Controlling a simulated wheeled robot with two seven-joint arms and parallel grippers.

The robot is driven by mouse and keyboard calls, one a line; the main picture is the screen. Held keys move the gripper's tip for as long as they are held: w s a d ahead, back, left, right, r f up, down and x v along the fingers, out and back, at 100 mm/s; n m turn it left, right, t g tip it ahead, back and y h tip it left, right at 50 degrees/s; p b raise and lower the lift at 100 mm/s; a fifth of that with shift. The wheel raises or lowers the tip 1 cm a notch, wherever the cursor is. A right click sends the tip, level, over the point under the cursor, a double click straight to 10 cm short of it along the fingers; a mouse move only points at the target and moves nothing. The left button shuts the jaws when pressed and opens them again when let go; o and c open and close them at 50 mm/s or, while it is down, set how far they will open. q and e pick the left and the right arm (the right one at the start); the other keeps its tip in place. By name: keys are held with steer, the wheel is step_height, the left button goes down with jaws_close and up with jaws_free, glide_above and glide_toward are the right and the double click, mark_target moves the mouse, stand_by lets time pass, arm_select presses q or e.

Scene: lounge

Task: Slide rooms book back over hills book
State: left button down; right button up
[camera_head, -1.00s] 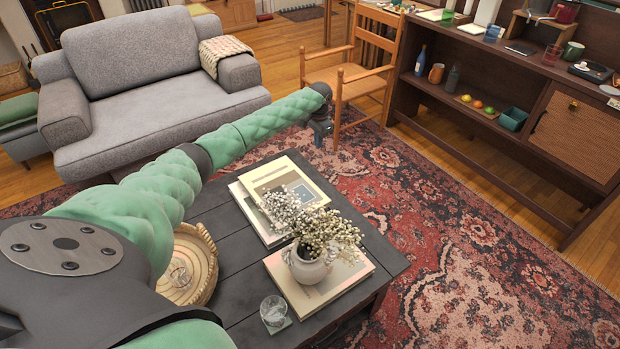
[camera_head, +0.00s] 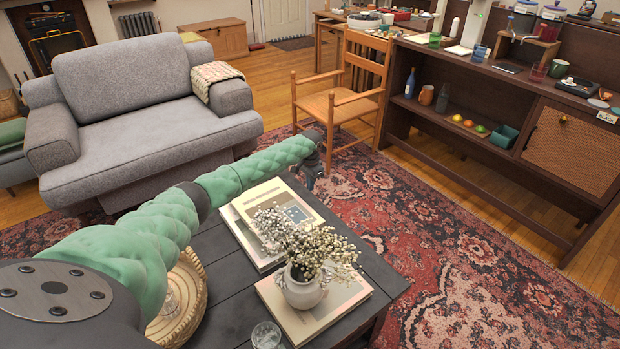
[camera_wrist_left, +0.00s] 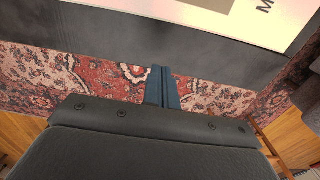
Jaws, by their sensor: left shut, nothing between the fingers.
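Two books lie stacked on the dark coffee table (camera_head: 229,292). The upper one is a cream book (camera_head: 252,201) with a dark picture, and the lower one is a white book (camera_head: 239,234), showing along the left. In the head view I cannot read their titles. My left gripper (camera_head: 312,178) is just beyond the table's far right edge, beside the cream book and apart from it. In the left wrist view its fingers (camera_wrist_left: 163,72) are together and empty, pointing at the table edge; a pale cover (camera_wrist_left: 270,14) with a letter M lies past them. My right gripper is out of view.
A white vase of dried flowers (camera_head: 302,289) stands on another book (camera_head: 346,297) near the stack. A woven tray (camera_head: 190,310) and a glass (camera_head: 266,336) are on the table. A wooden chair (camera_head: 335,105) stands behind the gripper; patterned rug (camera_head: 470,260) is clear to the right.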

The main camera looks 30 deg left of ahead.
mark_target(296, 197)
arm_select(q)
step_height(296, 197, down, 3)
steer(key=shift+f, duration=0.15)
steer(key=shift+s+a+f, duration=0.1)
steer(key=shift+s+a, duration=0.05)
steer(key=shift+s, duration=0.05)
steer(key=shift+s+a+p, duration=0.2)
steer(key=shift+s+a, duration=0.05)
steer(key=shift+s, duration=0.4)
steer(key=shift+s+a+p, duration=0.15)
steer(key=shift+s+a, duration=0.1)
steer(key=shift+s, duration=0.4)
steer(key=shift+s+a, duration=0.1)
steer(key=shift+s, duration=0.25)
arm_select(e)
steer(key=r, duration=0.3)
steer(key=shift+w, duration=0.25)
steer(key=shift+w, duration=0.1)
arm_select(q)
steer(key=shift+s, duration=0.1)
steer(key=s+p, duration=0.1)
steer(key=s+a+p, duration=0.1)
steer(key=shift+s+p, duration=0.2)
steer(key=shift+p, duration=0.2)
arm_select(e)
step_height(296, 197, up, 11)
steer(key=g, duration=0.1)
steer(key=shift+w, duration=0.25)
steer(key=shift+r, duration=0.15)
